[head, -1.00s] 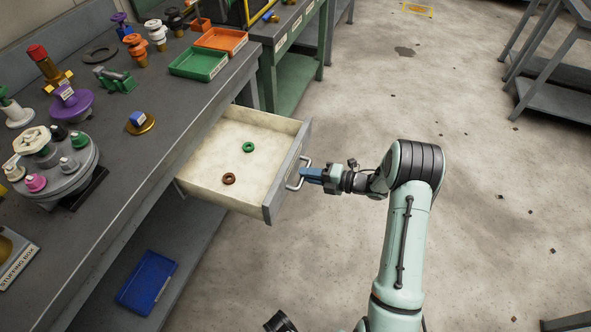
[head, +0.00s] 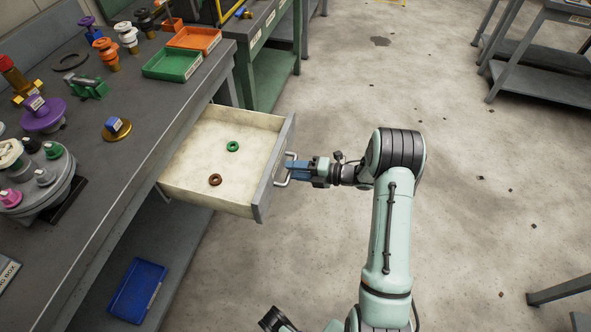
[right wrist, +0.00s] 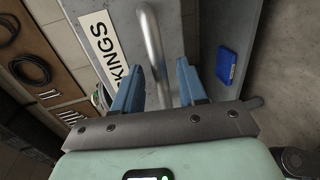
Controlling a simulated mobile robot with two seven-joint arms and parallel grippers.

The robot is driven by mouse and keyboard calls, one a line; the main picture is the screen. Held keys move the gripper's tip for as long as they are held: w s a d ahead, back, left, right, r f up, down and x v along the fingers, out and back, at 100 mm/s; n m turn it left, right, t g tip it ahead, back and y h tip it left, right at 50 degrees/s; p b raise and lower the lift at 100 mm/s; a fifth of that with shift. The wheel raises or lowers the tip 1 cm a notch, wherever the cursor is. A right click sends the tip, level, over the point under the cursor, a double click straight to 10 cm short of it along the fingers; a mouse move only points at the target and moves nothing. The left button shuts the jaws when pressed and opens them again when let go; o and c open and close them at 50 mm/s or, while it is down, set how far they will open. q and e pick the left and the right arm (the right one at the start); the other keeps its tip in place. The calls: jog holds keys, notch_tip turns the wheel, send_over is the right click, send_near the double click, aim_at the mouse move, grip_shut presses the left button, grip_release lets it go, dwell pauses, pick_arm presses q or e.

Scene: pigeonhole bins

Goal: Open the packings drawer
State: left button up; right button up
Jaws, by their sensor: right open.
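The drawer (head: 263,185) under the bench stands well out, with its pale inside showing. A green ring (head: 233,146) and a brown ring (head: 215,180) lie in it. Its bar handle (head: 283,172) is on the grey front. My right gripper (head: 292,170) is at the handle. In the right wrist view the blue fingers (right wrist: 160,88) are apart, with the handle bar (right wrist: 152,45) between them. A label (right wrist: 101,40) ending in "KINGS" is on the drawer front there. My left gripper cannot be made out.
The bench top (head: 140,100) holds several coloured parts, a green tray (head: 172,64) and an orange tray (head: 193,39). A blue bin (head: 138,291) lies on the lower shelf. The floor (head: 470,190) around my right arm is mostly clear. Another grey table (head: 550,65) stands at the upper right.

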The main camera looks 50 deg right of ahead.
pick_arm(q)
jog(key=shift+s+d+r+g+p, duration=0.15)
jog(key=shift+s+d+r+p, duration=0.1)
jog(key=shift+s+r, duration=0.2)
jog(key=shift+s+d+r+g+p, duration=0.1)
jog(key=shift+s+r+g+p, duration=0.05)
jog(key=shift+s+r+p, duration=0.2)
pick_arm(e)
jog(key=v, duration=1.3)
pick_arm(q)
jog(key=shift+f, duration=0.1)
pick_arm(e)
jog(key=shift+s, duration=0.1)
